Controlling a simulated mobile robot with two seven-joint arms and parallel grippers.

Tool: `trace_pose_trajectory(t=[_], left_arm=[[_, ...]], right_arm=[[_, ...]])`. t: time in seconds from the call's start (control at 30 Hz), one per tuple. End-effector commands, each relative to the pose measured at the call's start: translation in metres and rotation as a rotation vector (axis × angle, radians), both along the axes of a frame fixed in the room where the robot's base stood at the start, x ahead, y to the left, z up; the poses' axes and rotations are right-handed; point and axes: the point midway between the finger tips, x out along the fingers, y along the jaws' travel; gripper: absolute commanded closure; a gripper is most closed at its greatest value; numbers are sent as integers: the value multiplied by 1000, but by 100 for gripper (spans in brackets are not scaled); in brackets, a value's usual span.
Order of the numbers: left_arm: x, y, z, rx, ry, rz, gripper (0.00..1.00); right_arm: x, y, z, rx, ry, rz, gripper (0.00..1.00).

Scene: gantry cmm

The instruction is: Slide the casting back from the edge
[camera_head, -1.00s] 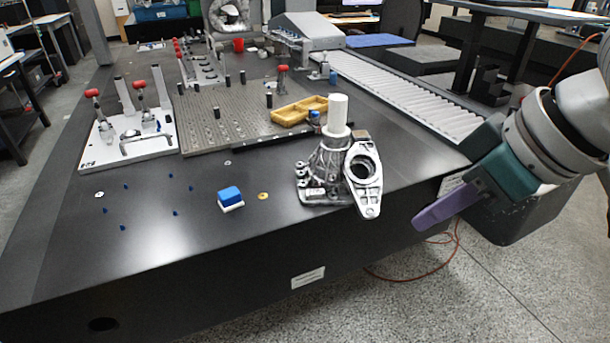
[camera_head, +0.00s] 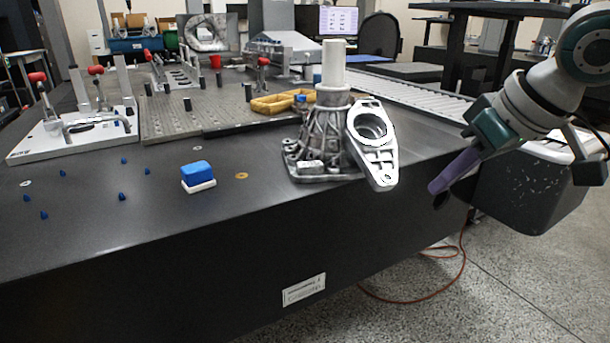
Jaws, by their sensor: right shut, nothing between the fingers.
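A grey metal casting (camera_head: 322,140) with a ribbed conical body stands upright near the front edge of the black table (camera_head: 240,215). A lighter silver part with a ring-shaped opening (camera_head: 383,160) sits against its right side, and its lower end reaches out over the table edge. I cannot tell whether the two are one piece. A white cylinder (camera_head: 334,62) stands on top of the conical body. My right gripper (camera_head: 438,187), with purple fingers, is shut and empty, to the right of the casting and apart from it, by the table's right edge. My left gripper is not in view.
A blue-and-white block (camera_head: 198,177) and several small blue pegs (camera_head: 122,196) lie left of the casting. Behind are a perforated plate (camera_head: 185,115), a yellow tray (camera_head: 275,104) and a clamp fixture (camera_head: 75,133). A roller conveyor (camera_head: 425,100) runs at the back right.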

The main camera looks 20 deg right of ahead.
Motion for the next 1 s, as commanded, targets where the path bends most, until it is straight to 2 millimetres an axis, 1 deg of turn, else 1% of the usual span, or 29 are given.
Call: trace_pose_trajectory(t=[0.03,0.23,0.33,0.5,0.7,1.0], left_arm=[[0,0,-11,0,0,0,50],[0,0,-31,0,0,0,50],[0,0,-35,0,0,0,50],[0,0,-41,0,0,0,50],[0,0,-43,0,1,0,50],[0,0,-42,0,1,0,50]], right_arm=[[7,2,-15,4,-2,-1,100],[29,3,-53,2,-2,0,100],[45,4,-49,2,-6,0,100],[61,5,-48,0,-3,1,100],[67,6,-47,-2,0,1,100],[67,6,-46,-1,1,2,100]])
